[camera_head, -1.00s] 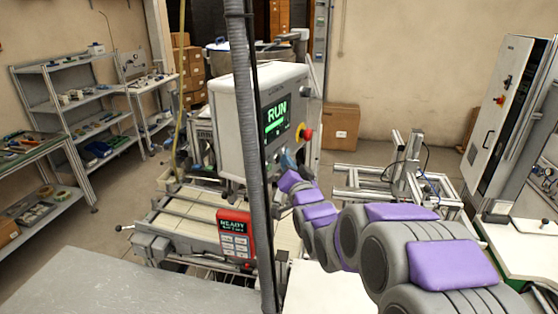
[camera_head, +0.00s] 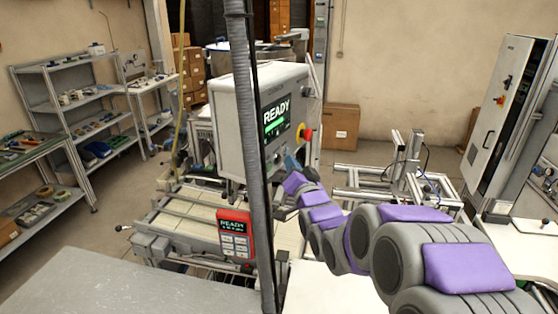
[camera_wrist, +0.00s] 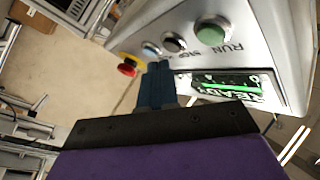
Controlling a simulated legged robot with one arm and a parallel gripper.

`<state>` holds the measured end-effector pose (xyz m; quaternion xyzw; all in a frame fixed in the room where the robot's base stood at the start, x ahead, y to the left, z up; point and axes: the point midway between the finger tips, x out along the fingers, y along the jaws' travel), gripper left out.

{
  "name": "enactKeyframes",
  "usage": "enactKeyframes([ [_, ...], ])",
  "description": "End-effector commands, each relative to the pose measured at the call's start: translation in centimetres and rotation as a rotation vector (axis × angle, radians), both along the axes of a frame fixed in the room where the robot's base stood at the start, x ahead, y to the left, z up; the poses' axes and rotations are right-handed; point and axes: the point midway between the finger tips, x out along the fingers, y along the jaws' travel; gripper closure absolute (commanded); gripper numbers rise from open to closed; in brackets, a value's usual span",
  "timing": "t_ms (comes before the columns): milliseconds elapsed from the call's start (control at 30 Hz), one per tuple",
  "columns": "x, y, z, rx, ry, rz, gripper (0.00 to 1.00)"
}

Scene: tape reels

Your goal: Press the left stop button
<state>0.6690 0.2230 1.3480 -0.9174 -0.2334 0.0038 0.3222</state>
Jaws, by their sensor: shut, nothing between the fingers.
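A grey control box (camera_head: 228,118) stands left of my gripper (camera_head: 290,163) in the head view, and its screen (camera_head: 276,115) reads READY. The wrist view shows the box's button row: a green button (camera_wrist: 211,32) by the label RUN, a black button (camera_wrist: 173,42) by a label that looks like STOP, and a pale blue button (camera_wrist: 150,49). A red mushroom button (camera_wrist: 127,67) on a yellow base sits at the row's end. My gripper (camera_wrist: 158,68) is shut and empty. Its tips appear just below the black and pale blue buttons; I cannot tell whether they touch.
A red handheld panel (camera_head: 236,236) reading READY stands by the conveyor (camera_head: 180,220). A grey upright post (camera_head: 250,150) partly hides the box. A metal frame (camera_head: 400,175) stands to the right, with a white cabinet (camera_head: 503,110) beyond it. Shelves (camera_head: 75,120) line the left.

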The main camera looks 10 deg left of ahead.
Motion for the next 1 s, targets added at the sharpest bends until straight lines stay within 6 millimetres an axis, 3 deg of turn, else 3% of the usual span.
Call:
enactKeyframes([
  [200,-0.1,-0.3,0.0,0.000,0.000,-0.001,1.00],
  [700,-1.4,-4.4,-0.1,-0.001,0.002,-0.002,1.00],
  [1000,-1.6,-4.7,-0.1,-0.001,0.001,0.000,1.00],
])
